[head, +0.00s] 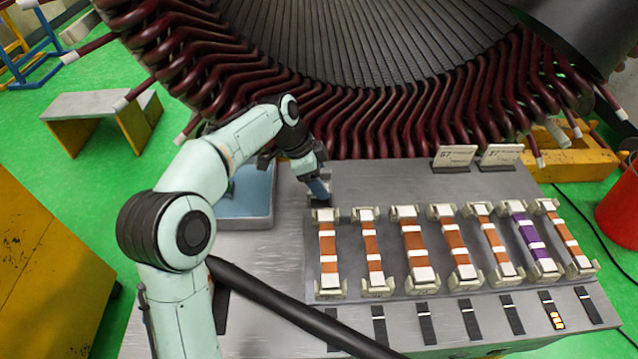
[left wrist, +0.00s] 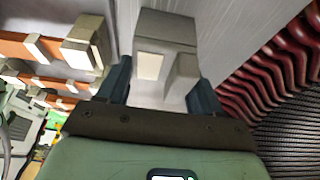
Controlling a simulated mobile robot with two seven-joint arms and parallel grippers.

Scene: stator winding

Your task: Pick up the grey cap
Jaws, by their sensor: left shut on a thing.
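The grey cap (left wrist: 166,28) is a blocky grey piece with a notch and a pale inner face, seen close up in the left wrist view. My left gripper (left wrist: 160,88) is shut on it, with one dark finger on each side. In the head view my left gripper (head: 319,190) is at the back left corner of the rack of bars, just behind the first bar. There the fingers and arm mostly hide the cap. Whether the cap still touches the table cannot be told. My right gripper is not in view.
Several orange-and-white bars and one purple bar (head: 530,240) lie in the rack, with grey end blocks. A blue-lined tray (head: 247,192) is left of the gripper. Two label cards (head: 458,157) stand at the back. The large stator with dark red coils (head: 400,115) rises behind the table.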

